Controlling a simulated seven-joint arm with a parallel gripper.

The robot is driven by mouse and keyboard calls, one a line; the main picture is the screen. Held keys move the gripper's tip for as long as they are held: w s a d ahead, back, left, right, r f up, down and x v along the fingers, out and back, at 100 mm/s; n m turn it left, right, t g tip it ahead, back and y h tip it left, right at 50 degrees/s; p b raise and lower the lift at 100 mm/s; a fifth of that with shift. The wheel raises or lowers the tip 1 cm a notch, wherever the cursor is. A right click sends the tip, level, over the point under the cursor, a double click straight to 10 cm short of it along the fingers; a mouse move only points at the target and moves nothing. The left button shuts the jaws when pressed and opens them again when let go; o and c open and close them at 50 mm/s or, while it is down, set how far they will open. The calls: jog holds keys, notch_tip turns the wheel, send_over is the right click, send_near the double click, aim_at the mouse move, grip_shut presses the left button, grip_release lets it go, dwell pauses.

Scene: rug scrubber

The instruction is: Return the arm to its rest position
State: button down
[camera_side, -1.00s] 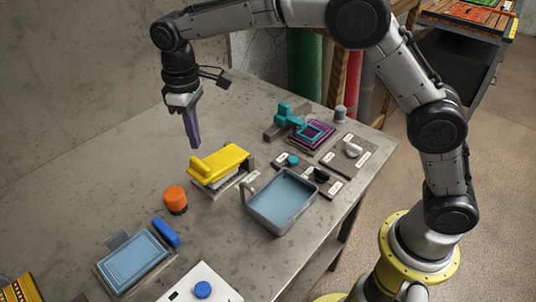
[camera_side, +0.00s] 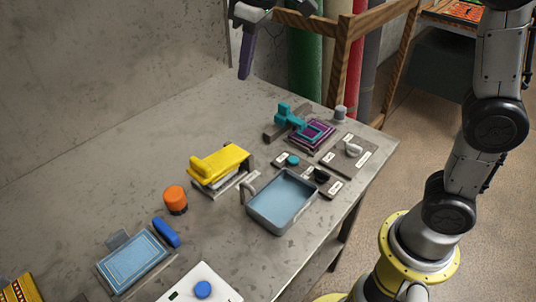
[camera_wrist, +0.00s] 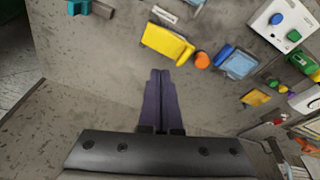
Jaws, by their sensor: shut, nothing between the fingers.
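My gripper (camera_side: 245,68) is high over the back of the table, near the top of the side view. Its purple fingers point down and are shut with nothing between them. In the wrist view the two fingers (camera_wrist: 160,75) lie side by side, touching. The gripper is well above and behind the yellow-handled tool (camera_side: 220,163) and touches nothing. Most of the forearm and wrist is cut off by the top edge of the side view.
The grey table (camera_side: 110,175) holds a blue-grey basin (camera_side: 283,200), an orange knob (camera_side: 175,199), a blue brush pad (camera_side: 134,261), a teal clamp (camera_side: 291,116) and a white box with a blue button (camera_side: 203,289). A wooden rack (camera_side: 342,60) stands behind. Air around the gripper is clear.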

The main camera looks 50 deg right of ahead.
jog(key=s+d+r+m+t, duration=0.2)
jog(key=s+d, duration=0.4)
jog(key=s, duration=0.4)
jog(key=s+d+f+m+t, duration=0.1)
jog(key=s+d+f+m, duration=0.1)
jog(key=s+f, duration=0.9)
jog(key=s+d, duration=0.1)
jog(key=s, duration=0.2)
jog(key=shift+s+h, duration=0.15)
jog(key=shift+h, duration=0.15)
